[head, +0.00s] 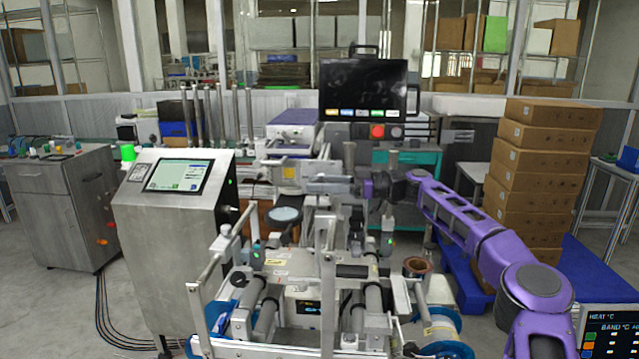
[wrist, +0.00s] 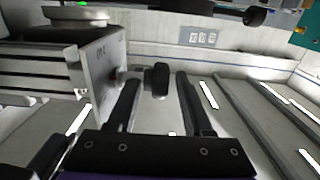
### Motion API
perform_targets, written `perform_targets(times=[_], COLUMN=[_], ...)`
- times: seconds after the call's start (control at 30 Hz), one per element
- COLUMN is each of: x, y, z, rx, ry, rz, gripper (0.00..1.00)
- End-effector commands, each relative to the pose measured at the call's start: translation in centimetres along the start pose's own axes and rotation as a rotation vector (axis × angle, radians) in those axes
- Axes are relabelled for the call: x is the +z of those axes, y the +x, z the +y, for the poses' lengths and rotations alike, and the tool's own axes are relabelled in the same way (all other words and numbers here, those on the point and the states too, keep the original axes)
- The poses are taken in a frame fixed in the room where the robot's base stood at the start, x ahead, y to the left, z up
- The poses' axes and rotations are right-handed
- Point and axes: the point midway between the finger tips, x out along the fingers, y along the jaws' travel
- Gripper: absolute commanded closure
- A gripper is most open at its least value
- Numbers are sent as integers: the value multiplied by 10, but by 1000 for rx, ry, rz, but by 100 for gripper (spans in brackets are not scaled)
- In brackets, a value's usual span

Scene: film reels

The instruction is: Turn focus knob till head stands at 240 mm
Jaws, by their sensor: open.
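In the wrist view a small black knob (wrist: 157,80) shows between the two fingertips of my gripper (wrist: 158,77). The fingers are apart, with a visible gap on each side of the knob. I cannot tell how deep it sits between them. A grey metal plate (wrist: 100,68) with small unreadable marks and a red spot stands just left of the left finger. It is the end of a ribbed metal rail. In the head view my gripper (head: 370,188) is at the grey head unit (head: 330,184) of the machine; its fingertips are hard to make out. No millimetre reading is legible.
A touchscreen console (head: 178,175) stands left of the machine. A black monitor (head: 365,90) hangs behind it. Stacked cardboard boxes (head: 545,150) stand behind my arm at right. Upright metal posts (head: 327,270) and rollers fill the machine's front.

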Motion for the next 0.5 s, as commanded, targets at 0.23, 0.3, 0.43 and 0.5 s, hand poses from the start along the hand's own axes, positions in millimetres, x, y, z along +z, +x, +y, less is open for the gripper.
perform_targets(times=[0.23, 0.3, 0.43, 0.5], x=[0, 0, 0, 0], y=[2, 2, 2, 2], z=[0, 0, 0, 0], rx=[0, 0, 0, -2], ry=[0, 0, 0, 0], rz=[0, 0, 0, 0], gripper=[49, 51, 74, 87])
